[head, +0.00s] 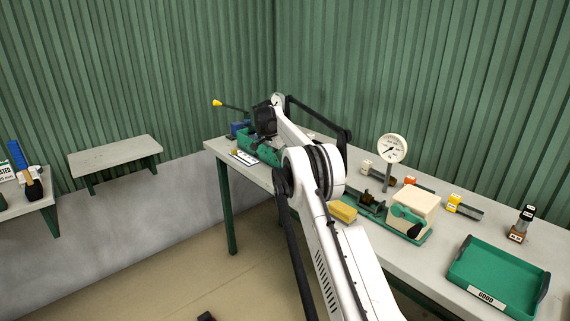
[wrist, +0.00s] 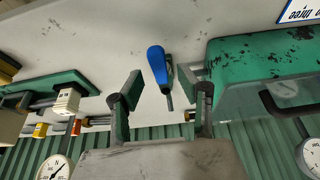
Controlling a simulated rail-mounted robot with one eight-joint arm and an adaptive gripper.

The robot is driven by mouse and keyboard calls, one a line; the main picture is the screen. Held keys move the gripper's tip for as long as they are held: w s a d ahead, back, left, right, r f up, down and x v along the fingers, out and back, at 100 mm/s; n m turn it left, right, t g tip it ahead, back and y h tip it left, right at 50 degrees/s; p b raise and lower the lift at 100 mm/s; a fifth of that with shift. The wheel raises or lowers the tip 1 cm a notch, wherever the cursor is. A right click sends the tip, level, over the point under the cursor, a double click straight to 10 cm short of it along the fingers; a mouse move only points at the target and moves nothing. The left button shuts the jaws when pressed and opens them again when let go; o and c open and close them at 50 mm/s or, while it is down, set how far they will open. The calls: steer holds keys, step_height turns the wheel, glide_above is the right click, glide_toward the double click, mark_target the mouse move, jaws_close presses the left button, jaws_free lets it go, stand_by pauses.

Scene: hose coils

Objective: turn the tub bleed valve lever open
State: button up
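The lever is a blue handle (wrist: 157,66) on a small green and grey fitting, beside the green tub (wrist: 255,85) in the wrist view. In the head view a blue part (head: 238,128) shows at the left end of the tub (head: 262,152), possibly this lever. My gripper (wrist: 160,80) is open, with one finger on each side of the lever in the wrist view. Gaps show between the handle and both fingers; how deep the handle sits between them I cannot tell. In the head view my dark wrist and arm hide part of the tub, and the fingertips are unclear.
A dial gauge (head: 393,148), a beige box (head: 413,211) with a green handle and a yellow block (head: 343,212) stand farther right on the bench. A green tray (head: 498,275) lies at its right end. A yellow-tipped rod (head: 216,102) sticks out near my wrist.

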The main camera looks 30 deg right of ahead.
steer(key=v, duration=0.9)
steer(key=shift+r, duration=0.35)
steer(key=shift+a, duration=0.15)
steer(key=s+a+r+n+t, duration=0.2)
steer(key=s+a+r+n, duration=0.2)
steer(key=s+a+r, duration=0.65)
steer(key=s+a+r+n+t+y, duration=0.1)
steer(key=s+a+r+n, duration=0.15)
steer(key=s, duration=0.45)
steer(key=s+a+r+n+y, duration=0.1)
steer(key=s+a+r+n, duration=0.1)
steer(key=s+a+r, duration=0.3)
steer(key=s+a+f+n+t+y, duration=0.1)
steer(key=s+a+f+n, duration=0.15)
steer(key=s, duration=0.75)
steer(key=s+a+f+n+t, duration=0.1)
steer(key=s+a+f, duration=0.15)
steer(key=s, duration=0.65)
steer(key=s+a+f+n+t+y, duration=0.1)
steer(key=s+a+f+n, duration=0.2)
steer(key=s+f, duration=0.8)
steer(key=s+a, duration=0.2)
steer(key=s, duration=0.2)
steer(key=shift+s+a+n, duration=0.15)
steer(key=shift+n, duration=0.15)
